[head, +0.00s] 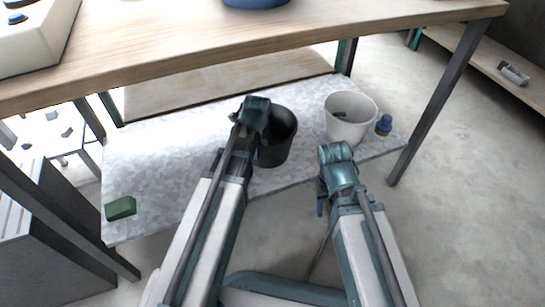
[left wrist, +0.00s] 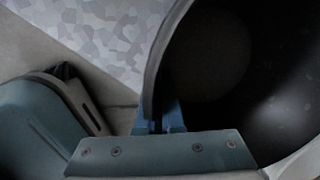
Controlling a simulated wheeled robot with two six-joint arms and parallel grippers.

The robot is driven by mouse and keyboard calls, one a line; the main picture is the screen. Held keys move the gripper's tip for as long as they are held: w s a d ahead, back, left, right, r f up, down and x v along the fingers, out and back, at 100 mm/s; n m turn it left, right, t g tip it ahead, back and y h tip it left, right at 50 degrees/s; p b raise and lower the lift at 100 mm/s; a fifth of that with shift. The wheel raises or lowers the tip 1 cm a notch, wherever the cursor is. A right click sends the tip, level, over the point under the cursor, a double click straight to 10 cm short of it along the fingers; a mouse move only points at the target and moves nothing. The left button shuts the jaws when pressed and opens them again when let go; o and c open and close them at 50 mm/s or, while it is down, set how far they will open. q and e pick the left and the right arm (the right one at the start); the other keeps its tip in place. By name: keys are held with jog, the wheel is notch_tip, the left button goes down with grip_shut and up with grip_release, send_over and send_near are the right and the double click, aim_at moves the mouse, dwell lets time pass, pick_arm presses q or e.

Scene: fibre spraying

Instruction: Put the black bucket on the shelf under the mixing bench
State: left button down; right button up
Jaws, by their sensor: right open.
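The black bucket (head: 281,138) is upright over the speckled shelf (head: 165,165) under the wooden mixing bench (head: 200,50). Its base is near the shelf's front edge; I cannot tell whether it rests on the shelf or hangs just above it. My left gripper (head: 257,152) is at the bucket's left rim, partly hidden by its arm. In the left wrist view its blue fingers (left wrist: 162,118) are closed around the wall of the bucket (left wrist: 235,70), whose dark inside fills the right. My right gripper (head: 320,205) is open and empty, in front of the shelf edge.
A green block (head: 120,208) lies at the front left. Bench legs (head: 435,105) bound the sides. The shelf's left middle is clear.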

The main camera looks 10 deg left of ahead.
pick_arm(q)
jog(key=shift+w+a+f, duration=0.1)
jog(key=shift+w+a, duration=0.05)
jog(key=shift+a, duration=0.5)
jog(key=shift+w+a, duration=0.1)
jog(key=shift+a, duration=0.5)
jog(key=shift+f+b, duration=1.75)
jog(key=shift+b, duration=0.05)
jog(key=shift+f, duration=0.2)
jog(key=c, duration=1)
grip_release()
jog(key=shift+r, duration=0.1)
jog(key=shift+c, duration=0.2)
jog(key=shift+r, duration=0.15)
